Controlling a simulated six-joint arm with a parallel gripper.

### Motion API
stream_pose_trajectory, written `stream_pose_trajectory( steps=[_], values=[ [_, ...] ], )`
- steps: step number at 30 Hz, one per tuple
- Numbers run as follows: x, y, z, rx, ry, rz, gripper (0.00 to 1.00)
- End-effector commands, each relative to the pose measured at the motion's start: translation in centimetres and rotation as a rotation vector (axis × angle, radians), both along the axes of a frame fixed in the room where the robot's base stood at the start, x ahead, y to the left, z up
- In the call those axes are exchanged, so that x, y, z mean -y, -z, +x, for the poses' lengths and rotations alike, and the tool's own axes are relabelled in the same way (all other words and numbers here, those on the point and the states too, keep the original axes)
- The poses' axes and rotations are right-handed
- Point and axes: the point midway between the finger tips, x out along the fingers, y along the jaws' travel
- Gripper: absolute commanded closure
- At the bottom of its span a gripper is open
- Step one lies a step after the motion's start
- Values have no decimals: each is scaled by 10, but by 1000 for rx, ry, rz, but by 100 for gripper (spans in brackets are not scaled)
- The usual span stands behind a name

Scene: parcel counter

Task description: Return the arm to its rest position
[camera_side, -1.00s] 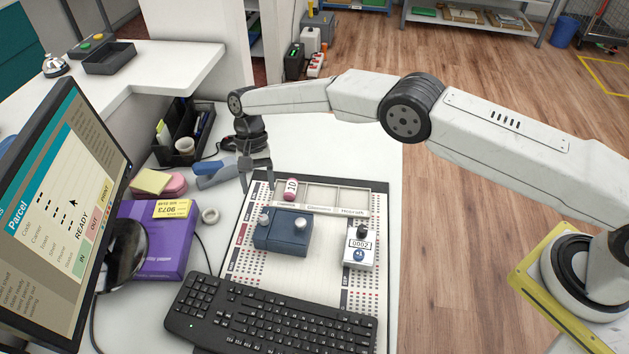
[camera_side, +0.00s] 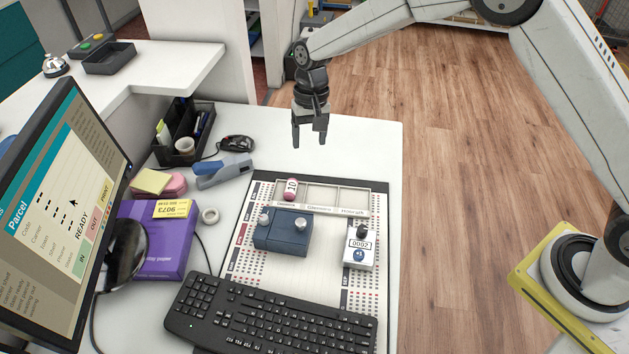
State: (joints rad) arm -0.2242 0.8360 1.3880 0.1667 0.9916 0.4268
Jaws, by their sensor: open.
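My gripper (camera_side: 309,140) hangs in the air above the far part of the white counter, pointing down. Its two fingers are apart with nothing between them. It is higher than the board and beyond its far edge in the picture. My arm reaches up and to the right from it, partly out of the top of the view, and comes down to its base at the right edge.
Below lie a board (camera_side: 262,205) with a pink-and-white cylinder (camera_side: 291,188) in its tray, a blue box (camera_side: 282,232), a counter device (camera_side: 360,247) and a keyboard (camera_side: 270,315). A monitor (camera_side: 60,200), purple box (camera_side: 155,240), stapler (camera_side: 222,172) and black organizer (camera_side: 180,135) stand left.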

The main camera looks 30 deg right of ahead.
Motion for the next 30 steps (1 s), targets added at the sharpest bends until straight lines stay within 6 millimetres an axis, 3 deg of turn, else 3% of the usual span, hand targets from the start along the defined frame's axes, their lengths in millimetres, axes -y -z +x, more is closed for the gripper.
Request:
stream_pose_trajectory(
  steps=[14, 30],
  values=[
    [71, -36, -71, 148, -95, -45, 32],
    [129, -47, -185, 296, -230, -113, 32]
  ],
)
